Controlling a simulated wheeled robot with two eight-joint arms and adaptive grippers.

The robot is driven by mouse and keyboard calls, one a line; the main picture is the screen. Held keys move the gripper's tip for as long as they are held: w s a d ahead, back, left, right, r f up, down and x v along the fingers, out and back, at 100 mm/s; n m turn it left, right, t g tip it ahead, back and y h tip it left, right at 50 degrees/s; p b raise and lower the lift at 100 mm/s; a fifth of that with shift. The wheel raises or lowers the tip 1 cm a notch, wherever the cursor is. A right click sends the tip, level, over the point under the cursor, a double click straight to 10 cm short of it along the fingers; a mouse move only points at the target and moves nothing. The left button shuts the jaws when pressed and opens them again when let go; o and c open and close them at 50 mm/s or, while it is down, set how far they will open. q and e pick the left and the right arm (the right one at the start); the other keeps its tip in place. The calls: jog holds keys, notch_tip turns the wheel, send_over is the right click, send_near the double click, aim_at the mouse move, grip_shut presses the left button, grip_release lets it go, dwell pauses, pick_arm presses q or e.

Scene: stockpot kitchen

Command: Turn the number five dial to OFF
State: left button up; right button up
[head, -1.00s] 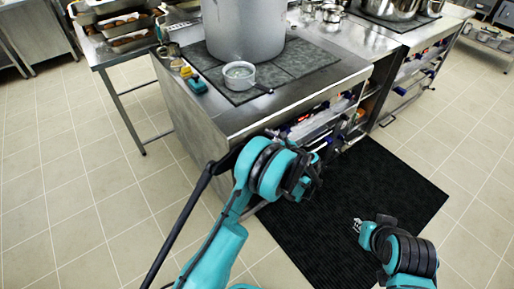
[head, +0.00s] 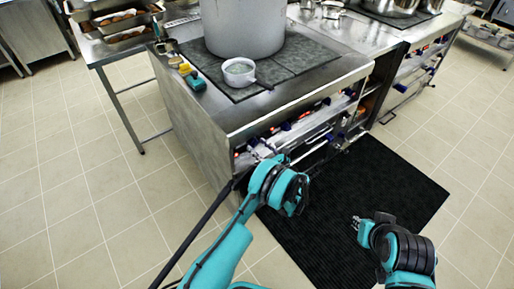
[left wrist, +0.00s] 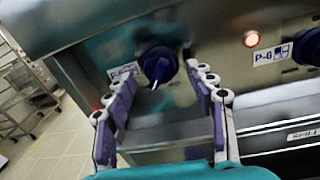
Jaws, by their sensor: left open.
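In the left wrist view a dark blue dial (left wrist: 158,64) with a white pointer sits on the steel front panel. Its pointer points down and slightly left. A white label beside it is partly hidden by a finger, so I cannot read its number fully. My left gripper (left wrist: 160,70) is open, one finger on each side of this dial; I cannot tell whether they touch it. In the head view my left gripper (head: 263,151) is at the stove's front panel near its left end. My right gripper (head: 356,224) is over the black mat, its jaws too small to judge.
In the left wrist view a second dial (left wrist: 309,47) stands right of a P-6 label (left wrist: 272,50) and a lit red lamp (left wrist: 252,39). A rail runs below. In the head view a large stockpot (head: 243,25) and a small white pot (head: 239,71) stand on the stove.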

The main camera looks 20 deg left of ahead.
pick_arm(q)
jog(key=shift+w+a, duration=0.3)
jog(key=shift+a, duration=0.15)
jog(key=c, duration=1.2)
jog(key=shift+o, duration=0.2)
